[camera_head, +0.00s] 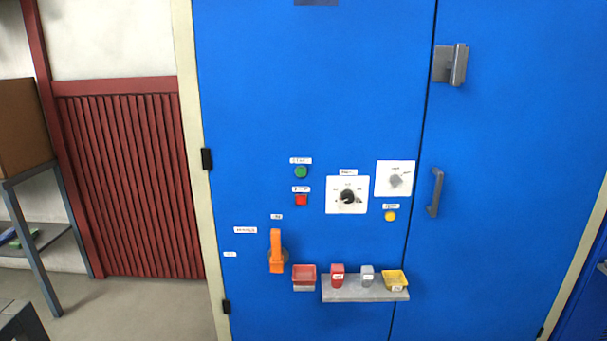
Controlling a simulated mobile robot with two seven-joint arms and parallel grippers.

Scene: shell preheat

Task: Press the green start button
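The green start button (301,172) is a small round button on the blue door panel (310,90), with a white label just above it. Neither of my grippers shows in the head view, and nothing covers the green button.
Beside the buttons are two white dial plates (333,205), a yellow button (390,216) and an orange lever (276,250). Below, a grey shelf (350,294) sticks out with small containers. A grey door handle (436,193) is to the right. A metal rack (37,270) stands left.

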